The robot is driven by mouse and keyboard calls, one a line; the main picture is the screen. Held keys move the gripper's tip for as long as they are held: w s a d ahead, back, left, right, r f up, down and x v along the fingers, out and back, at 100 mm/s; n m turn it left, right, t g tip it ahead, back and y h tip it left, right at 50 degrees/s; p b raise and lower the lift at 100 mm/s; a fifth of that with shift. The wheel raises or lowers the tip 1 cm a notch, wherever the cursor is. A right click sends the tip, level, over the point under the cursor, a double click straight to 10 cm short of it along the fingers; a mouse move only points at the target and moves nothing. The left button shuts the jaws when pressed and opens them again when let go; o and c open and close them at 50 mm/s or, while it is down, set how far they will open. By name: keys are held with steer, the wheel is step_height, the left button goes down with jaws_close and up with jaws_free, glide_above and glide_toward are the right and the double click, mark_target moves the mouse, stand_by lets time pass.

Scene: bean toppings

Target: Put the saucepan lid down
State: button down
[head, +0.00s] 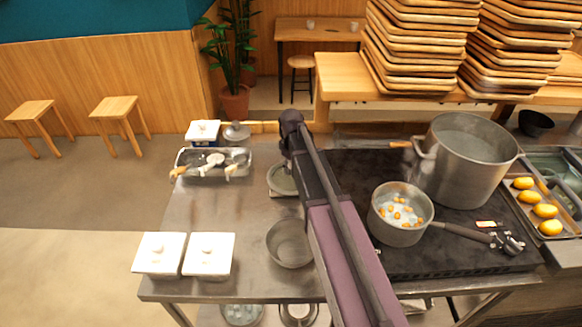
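The saucepan (387,222) stands on the dark stovetop with its handle pointing right. It is uncovered, and orange pieces show inside it. A round grey piece with a small knob (237,131) lies behind the metal tray at the back left of the counter; it looks like a lid, but I cannot tell whether it is the saucepan's. My arm crosses the middle of the view and hides part of the counter and stove.
A large pot (467,165) stands behind the saucepan. A tray of yellow fruit (551,233) is at the right. Utensils lie in a metal tray (216,175). A bowl (290,244) and white lidded containers (208,256) stand left of my arm. Bare counter (190,212) lies between.

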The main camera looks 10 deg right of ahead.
steer(key=shift+f, duration=0.2)
steer(key=shift+c, duration=1)
jaws_free()
steer(key=shift+r, duration=0.1)
steer(key=shift+r, duration=0.1)
step_height(320, 180, up, 12)
steer(key=p, duration=1.2)
steer(key=shift+s, duration=0.1)
steer(key=s+m, duration=0.6)
steer(key=s, duration=1.4)
steer(key=shift+m, duration=0.4)
steer(key=shift+f+b, duration=0.75)
steer(key=shift+f, duration=0.05)
